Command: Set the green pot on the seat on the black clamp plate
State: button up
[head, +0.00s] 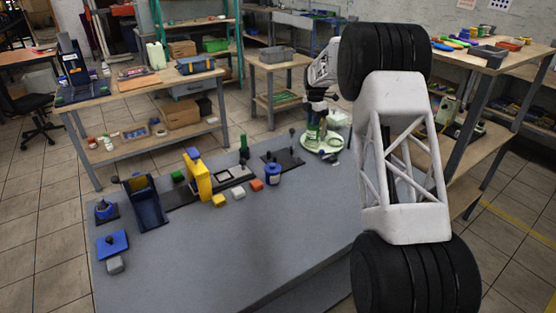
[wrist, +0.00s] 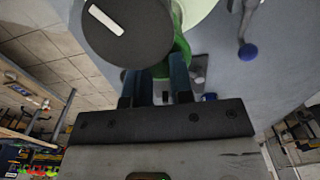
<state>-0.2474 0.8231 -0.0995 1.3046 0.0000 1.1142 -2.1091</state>
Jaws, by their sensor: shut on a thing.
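My gripper (head: 318,114) is over the pale round plate (head: 324,150) at the far right end of the grey table in the head view. Its fingers show blue-grey in the wrist view (wrist: 160,82) and are shut on the green pot (wrist: 182,46), which is mostly hidden behind a dark round knob with a white mark (wrist: 125,30). In the head view only a bit of green shows under the gripper. I cannot tell whether the pot touches the round plate. The black clamp plate (head: 283,160) lies left of the gripper, with dark upright posts; its seat is not clear.
A blue pot (head: 272,175), an orange block (head: 256,185) and a yellow block (head: 219,200) stand near the clamp plate. A yellow upright frame (head: 198,176) and a dark blue holder (head: 146,203) are further left. The table's front is clear.

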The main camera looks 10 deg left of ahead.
jog(key=shift+r, duration=2)
jog(key=shift+r, duration=0.1)
jog(key=s+a, duration=1.2)
jog(key=shift+s+a, duration=0.35)
dwell(0.8)
dwell(0.7)
notch_tip(320, 180, down, 7)
jog(key=shift+r, duration=0.2)
dwell(1.2)
dwell(1.1)
